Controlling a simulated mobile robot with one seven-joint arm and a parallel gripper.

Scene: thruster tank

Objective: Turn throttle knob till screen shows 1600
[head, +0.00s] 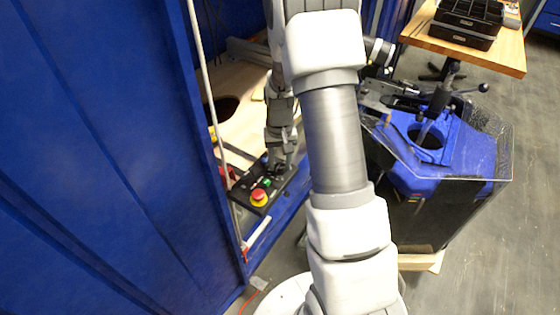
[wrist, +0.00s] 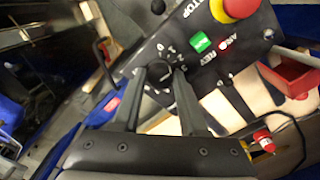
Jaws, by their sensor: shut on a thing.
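The black control panel (wrist: 135,58) fills the upper middle of the wrist view and also shows in the head view (head: 245,189), at the blue tank's edge. The round black throttle knob (wrist: 158,90), with a printed scale above it, sits between the two dark fingers of my gripper (wrist: 159,73). My gripper is shut on it. In the head view my gripper (head: 279,163) reaches down to the panel's far end, and the knob is hidden there. No screen with a readable number shows in either view.
A red stop button with a yellow base (head: 259,197) and a green rectangular control (wrist: 201,43) are on the panel near my gripper. A red box (wrist: 290,75) is at the right. A blue-topped machine with a clear guard (head: 480,165) stands right of my arm.

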